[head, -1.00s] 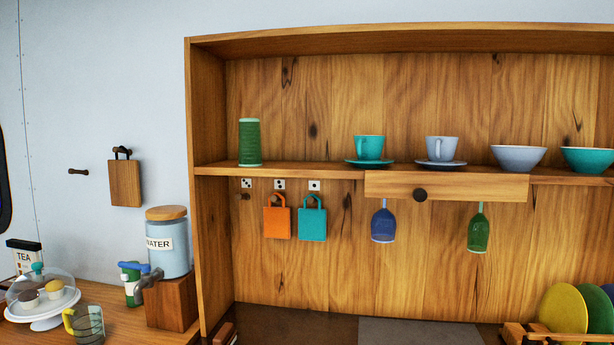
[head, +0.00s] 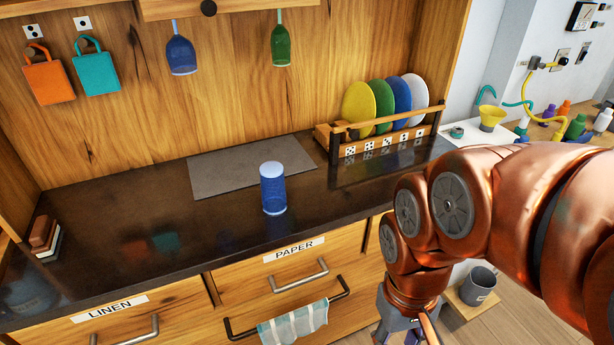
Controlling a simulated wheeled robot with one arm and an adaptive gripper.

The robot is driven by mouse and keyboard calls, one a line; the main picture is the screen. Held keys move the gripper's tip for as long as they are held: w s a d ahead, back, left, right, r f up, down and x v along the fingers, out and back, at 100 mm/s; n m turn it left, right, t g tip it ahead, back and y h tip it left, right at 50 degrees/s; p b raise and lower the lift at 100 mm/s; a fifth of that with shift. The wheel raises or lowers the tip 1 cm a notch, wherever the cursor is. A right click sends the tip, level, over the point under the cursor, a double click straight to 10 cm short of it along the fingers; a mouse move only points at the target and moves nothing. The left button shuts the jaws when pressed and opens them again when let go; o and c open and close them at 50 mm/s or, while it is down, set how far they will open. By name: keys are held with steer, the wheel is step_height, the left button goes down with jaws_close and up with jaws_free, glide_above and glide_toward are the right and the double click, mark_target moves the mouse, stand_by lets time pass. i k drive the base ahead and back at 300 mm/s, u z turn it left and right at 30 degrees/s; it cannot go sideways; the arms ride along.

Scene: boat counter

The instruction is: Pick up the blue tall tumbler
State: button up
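The blue tall tumbler (head: 273,193) stands on the dark countertop (head: 120,215), in front of a grey mat (head: 240,166). Its top looks pale and its sides are blue. My copper arm comes in from the right. My gripper (head: 408,338) is at the bottom edge, low in front of the counter, to the right of the tumbler and well apart from it. Only its upper part shows; the fingertips are cut off by the frame, so whether it is open or shut is hidden.
A rack (head: 390,135) with several coloured plates stands at the counter's back right. Stacked blocks (head: 44,236) sit at the left. A blue glass (head: 181,56) and a green glass (head: 281,46) hang above. A towel (head: 292,324) hangs on the front rail. Counter around the tumbler is clear.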

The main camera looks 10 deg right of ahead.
mark_target(271, 174)
steer(key=z, duration=1.85)
steer(key=k, duration=1.55)
steer(key=u, duration=1.85)
steer(key=i, duration=1)
